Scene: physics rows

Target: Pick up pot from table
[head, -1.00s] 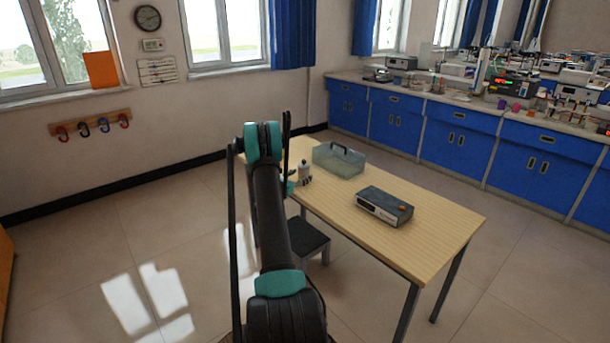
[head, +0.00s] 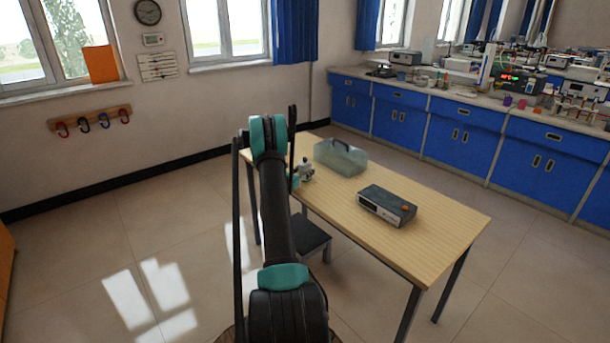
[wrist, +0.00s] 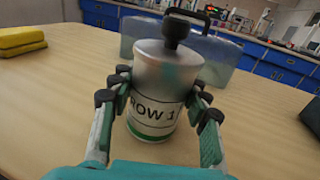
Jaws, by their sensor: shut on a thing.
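In the head view the pot (head: 306,170) is small, beside my arm at the near left edge of the table (head: 400,235), and my gripper is mostly hidden.
A translucent box with a dark handle (head: 340,158) stands just behind the pot. A grey device with an orange button (head: 387,205) sits right of it. A yellow sponge-like block (wrist: 20,40) lies at left in the wrist view. A dark stool (head: 308,236) is beside the table.

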